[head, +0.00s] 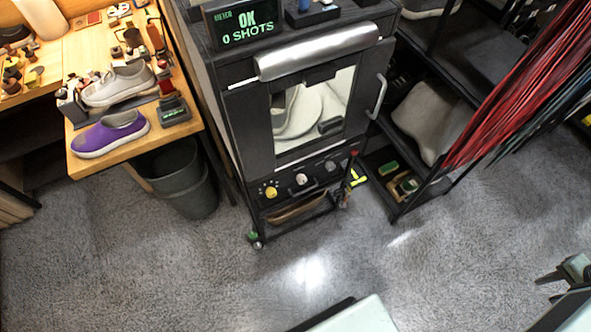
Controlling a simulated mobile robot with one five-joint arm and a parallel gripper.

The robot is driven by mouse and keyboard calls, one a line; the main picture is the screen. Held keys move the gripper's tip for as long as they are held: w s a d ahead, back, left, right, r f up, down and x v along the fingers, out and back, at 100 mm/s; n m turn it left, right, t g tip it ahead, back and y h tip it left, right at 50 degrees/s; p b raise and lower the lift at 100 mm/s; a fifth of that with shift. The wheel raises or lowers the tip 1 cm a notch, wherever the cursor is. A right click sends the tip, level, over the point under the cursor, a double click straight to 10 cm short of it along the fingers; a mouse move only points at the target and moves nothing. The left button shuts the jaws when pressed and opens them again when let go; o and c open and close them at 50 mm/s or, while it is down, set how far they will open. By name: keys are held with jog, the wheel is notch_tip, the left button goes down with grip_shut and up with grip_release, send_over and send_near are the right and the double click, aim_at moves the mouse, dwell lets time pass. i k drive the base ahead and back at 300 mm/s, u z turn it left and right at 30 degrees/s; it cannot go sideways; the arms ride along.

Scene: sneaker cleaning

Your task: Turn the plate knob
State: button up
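A dark machine cabinet (240,125) stands in the middle with a windowed door. Its lower front panel carries a yellow knob (270,192), a pale grey knob (301,179), a dark knob (330,165) and a small red control (353,154). Their labels are too small to read, so I cannot tell which is the plate knob. My gripper (546,289) is at the lower right edge, partly cut off. Its two dark fingers look apart with nothing between them. It is well away from the knobs, over the floor.
A display (245,27) on the cabinet reads "OK 0 SHOTS". A wooden bench (172,146) with a purple shoe (110,133) is at left, with a grey bin (188,185) below. A black shelf (408,205) and red cords (515,90) are at right. The floor in front is clear.

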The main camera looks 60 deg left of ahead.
aim_at(300, 179)
jog(key=u, duration=3.55)
jog(key=k, duration=1.05)
jog(key=z, duration=0.9)
jog(key=i, duration=1.05)
